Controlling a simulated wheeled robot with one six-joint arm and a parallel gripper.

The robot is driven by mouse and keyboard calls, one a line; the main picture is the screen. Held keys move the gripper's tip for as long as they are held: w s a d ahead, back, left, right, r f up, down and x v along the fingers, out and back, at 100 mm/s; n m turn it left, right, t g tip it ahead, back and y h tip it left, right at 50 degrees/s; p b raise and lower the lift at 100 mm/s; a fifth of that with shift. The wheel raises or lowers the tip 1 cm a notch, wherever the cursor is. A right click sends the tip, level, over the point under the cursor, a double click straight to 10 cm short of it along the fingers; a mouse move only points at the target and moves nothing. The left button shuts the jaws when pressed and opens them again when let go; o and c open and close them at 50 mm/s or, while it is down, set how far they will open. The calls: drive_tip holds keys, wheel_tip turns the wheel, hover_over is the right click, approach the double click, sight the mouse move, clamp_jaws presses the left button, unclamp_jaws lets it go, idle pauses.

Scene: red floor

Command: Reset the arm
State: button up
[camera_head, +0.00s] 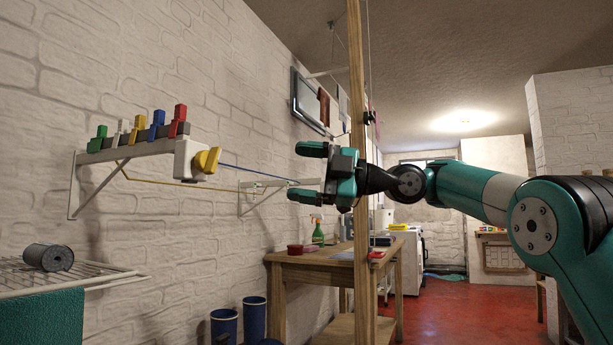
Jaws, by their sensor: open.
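My gripper (309,172) is in the middle of the head view, at the end of my teal and black arm (475,190), which reaches in from the right. Its two teal fingers point left and stand apart, with nothing between them. The gripper is in front of the white brick wall (230,100), near an upright wooden post (358,100). The arm is stretched out roughly level.
A wall shelf (125,150) at left bears coloured blocks and a white box with a yellow knob (207,160). A wire rack (60,278) holds a dark spool (48,257). A wooden table (320,262) stands below the gripper. Red floor (460,310) is open at right.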

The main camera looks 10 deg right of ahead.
drive_tip(key=shift+d, duration=0.25)
idle(0.3)
drive_tip(key=s+a+f+m+h, duration=0.35)
drive_tip(key=s+f+m, duration=0.3)
drive_tip(key=f, duration=0.35)
drive_tip(key=s+a+f+m+h, duration=0.2)
drive_tip(key=s+f+m+h, duration=0.35)
drive_tip(key=f+m, duration=0.35)
drive_tip(key=s+d+f+m+g+h, duration=0.3)
drive_tip(key=s+d+f, duration=0.1)
drive_tip(key=s+f, duration=0.55)
drive_tip(key=s+d+f+m+g+h, duration=0.35)
drive_tip(key=s+f, duration=0.45)
drive_tip(key=s, duration=0.3)
wheel_tip(320, 180, up, 31)
drive_tip(key=y+p, duration=0.1)
drive_tip(key=p, duration=2.9)
drive_tip(key=shift+w+a+f+t+p, duration=0.15)
drive_tip(key=shift+w+a+t+p, duration=0.2)
drive_tip(key=shift+w+t, duration=0.1)
